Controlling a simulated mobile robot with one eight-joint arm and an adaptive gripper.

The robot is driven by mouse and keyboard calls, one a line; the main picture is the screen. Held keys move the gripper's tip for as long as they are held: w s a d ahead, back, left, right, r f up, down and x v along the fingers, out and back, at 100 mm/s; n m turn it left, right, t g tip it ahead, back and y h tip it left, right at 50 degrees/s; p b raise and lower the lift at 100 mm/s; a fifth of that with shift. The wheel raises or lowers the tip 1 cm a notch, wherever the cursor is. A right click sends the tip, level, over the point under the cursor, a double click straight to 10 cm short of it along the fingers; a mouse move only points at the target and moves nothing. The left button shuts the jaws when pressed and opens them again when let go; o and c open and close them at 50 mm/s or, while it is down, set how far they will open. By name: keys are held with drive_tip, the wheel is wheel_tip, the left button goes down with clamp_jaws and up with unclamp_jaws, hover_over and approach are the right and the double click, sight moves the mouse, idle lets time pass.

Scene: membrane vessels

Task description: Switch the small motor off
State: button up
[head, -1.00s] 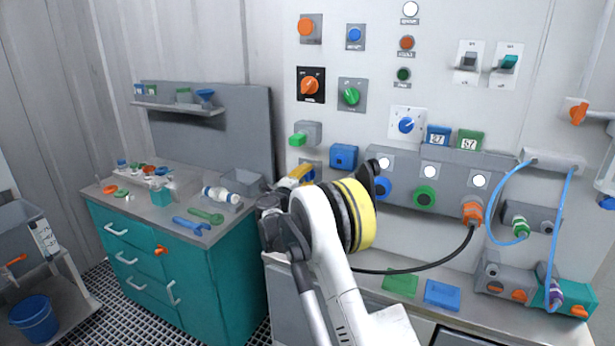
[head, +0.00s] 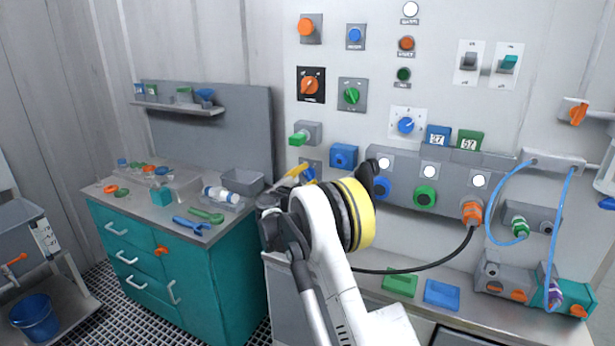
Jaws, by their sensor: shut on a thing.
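My gripper (head: 293,174) is at the wall panel, left of the blue box, mostly hidden behind my own wrist and arm. Its yellow fingers reach to a small blue knob (head: 309,174) below a green-handled valve. The gripper is shut on this knob; only a sliver of it shows, so its setting and any label cannot be read. Part of a grey plate (head: 312,164) shows behind it. I cannot read which switch is marked for the small motor.
Above are an orange rotary switch (head: 310,86) and a green one (head: 351,96). A blue box (head: 344,156) is close on the right. A black cable (head: 425,266) hangs across the panel. A teal cabinet (head: 200,285) with loose items on top stands left.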

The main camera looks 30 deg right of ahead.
drive_tip(key=o, duration=1.2)
drive_tip(key=v, duration=1.2)
